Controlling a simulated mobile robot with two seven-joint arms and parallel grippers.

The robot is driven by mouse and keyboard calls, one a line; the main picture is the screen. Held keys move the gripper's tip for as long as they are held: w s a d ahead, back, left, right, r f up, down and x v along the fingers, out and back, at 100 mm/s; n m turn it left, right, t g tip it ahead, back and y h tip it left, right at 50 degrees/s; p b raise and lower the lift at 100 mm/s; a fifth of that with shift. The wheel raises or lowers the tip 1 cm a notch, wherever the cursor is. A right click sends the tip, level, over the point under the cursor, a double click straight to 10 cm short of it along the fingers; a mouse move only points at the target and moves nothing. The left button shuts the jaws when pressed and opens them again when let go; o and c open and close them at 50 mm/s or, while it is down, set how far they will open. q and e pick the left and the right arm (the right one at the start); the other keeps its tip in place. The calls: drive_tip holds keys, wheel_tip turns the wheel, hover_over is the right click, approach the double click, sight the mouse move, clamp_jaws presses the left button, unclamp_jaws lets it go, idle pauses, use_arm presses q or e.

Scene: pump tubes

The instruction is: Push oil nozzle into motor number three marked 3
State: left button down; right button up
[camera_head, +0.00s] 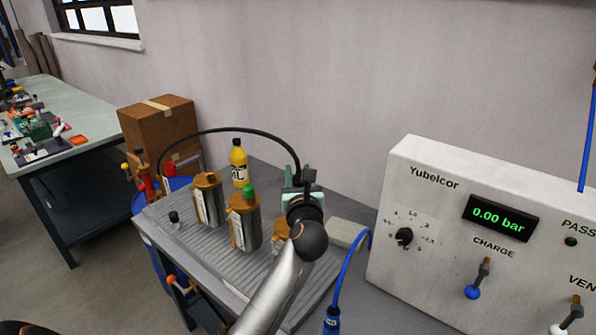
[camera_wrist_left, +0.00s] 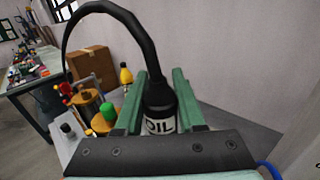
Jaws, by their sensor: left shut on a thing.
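My left gripper (camera_head: 302,180) is shut on the oil nozzle (camera_wrist_left: 160,115), a dark cylinder with a white "OIL" label, held between the green fingers in the left wrist view. A black hose (camera_head: 225,130) arcs from it to the left. Two metal motors with orange-brown tops, a left one (camera_head: 207,203) and a middle one with a green cap (camera_head: 243,225), stand on the ribbed bench. A third motor (camera_head: 280,238) is mostly hidden behind my left arm. The nozzle is above and behind it; contact cannot be told. The motor numbers are not legible. My right gripper is not in view.
A yellow oil bottle (camera_head: 239,165) stands behind the motors. A small black cap (camera_head: 174,217) lies at the bench's left. The white Yubelcor box (camera_head: 440,240) reads 0.00 bar at right, with a blue hose (camera_head: 345,270) beside it. A cardboard box (camera_head: 158,135) is back left.

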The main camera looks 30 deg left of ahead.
use_arm(q)
drive_tip(key=shift+f+b, duration=0.75)
drive_tip(key=shift+f, duration=0.6)
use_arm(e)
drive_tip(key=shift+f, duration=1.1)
use_arm(q)
drive_tip(key=shift+p, duration=0.5)
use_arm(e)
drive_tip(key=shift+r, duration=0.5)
use_arm(q)
drive_tip(key=shift+f+b, duration=1.35)
drive_tip(key=shift+f, duration=0.5)
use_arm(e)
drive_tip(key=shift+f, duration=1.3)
use_arm(q)
drive_tip(key=shift+c, duration=2.2)
unclamp_jaws()
